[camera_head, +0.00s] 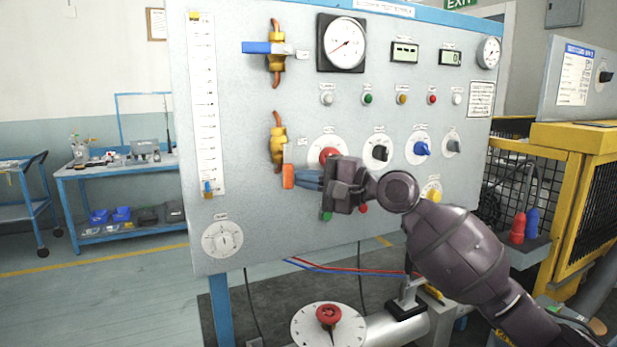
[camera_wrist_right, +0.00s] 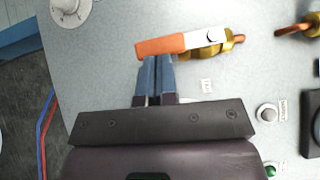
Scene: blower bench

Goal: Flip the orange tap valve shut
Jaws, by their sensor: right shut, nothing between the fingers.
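The orange tap valve has a brass body (camera_head: 277,150) on a copper pipe, on the panel's left part. Its orange handle (camera_head: 288,177) has a white upper part and hangs down, roughly in line with the pipe. In the right wrist view the orange handle (camera_wrist_right: 160,46) lies nearly lengthwise across the top, slightly tilted. My right gripper (camera_head: 298,180) is shut and empty, its blue fingertips right beside the handle's orange end. In the wrist view the fingertips (camera_wrist_right: 157,60) meet the handle's edge; whether they touch is unclear. My left gripper is not in view.
A second valve with a blue handle (camera_head: 262,47) set sideways sits above. A red knob (camera_head: 329,156), a black knob (camera_head: 380,153) and a blue knob (camera_head: 421,148) are right of the valve. A tall gauge strip (camera_head: 204,100) stands to the left. Bare panel lies below the handle.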

